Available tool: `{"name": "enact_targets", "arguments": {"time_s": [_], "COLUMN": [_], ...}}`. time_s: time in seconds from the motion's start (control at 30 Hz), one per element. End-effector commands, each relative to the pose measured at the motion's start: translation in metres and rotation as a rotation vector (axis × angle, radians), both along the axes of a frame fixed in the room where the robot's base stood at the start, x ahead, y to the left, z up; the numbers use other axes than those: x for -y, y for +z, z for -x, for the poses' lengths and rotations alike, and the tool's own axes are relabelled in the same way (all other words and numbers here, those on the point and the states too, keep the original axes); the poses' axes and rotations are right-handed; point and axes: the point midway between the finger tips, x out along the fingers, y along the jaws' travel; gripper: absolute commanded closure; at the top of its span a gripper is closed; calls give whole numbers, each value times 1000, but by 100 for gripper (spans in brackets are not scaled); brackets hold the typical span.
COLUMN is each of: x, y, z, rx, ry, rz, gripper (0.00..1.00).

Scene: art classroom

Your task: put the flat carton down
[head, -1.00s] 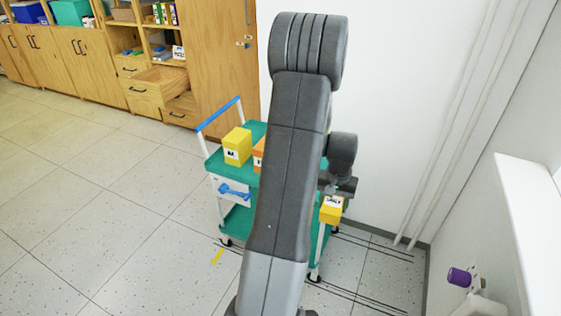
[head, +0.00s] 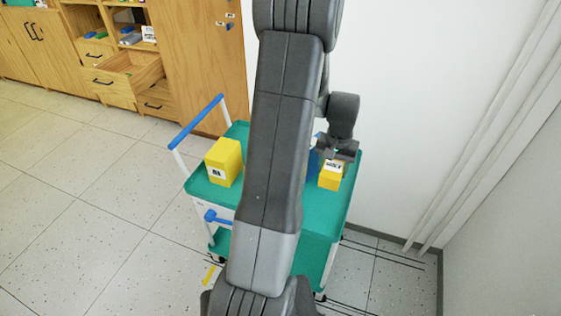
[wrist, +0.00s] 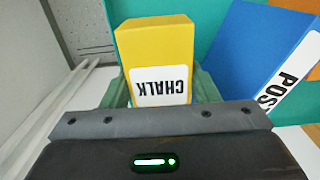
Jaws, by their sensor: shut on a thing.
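My gripper (head: 337,152) is shut on a yellow carton (head: 330,181) with a white label. The wrist view shows the carton (wrist: 158,50) between greenish fingers, its label reading CHALK upside down. In the head view the carton is over the right part of the teal top tray (head: 322,215) of a trolley. I cannot tell whether it touches the tray. A blue box (wrist: 262,60), labelled POS and more that is cut off, stands close to the right of the carton in the wrist view. My arm hides most of this box in the head view.
Another yellow box (head: 224,162) stands at the tray's left. An orange thing (wrist: 297,22) shows beyond the blue box. The trolley has a blue handle (head: 196,121) on its left. A white wall (head: 400,90) rises behind. Bare tray shows in front of the carton.

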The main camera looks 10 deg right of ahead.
Motion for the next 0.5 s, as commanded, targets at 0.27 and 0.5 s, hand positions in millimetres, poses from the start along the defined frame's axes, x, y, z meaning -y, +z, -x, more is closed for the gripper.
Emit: {"name": "enact_targets", "arguments": {"time_s": [0.27,0.5], "x": [0,0], "y": [-49,-69], "z": [1,1], "rx": [-4,-3], "ry": [0,0], "rz": [-3,-2], "gripper": [72,72]}}
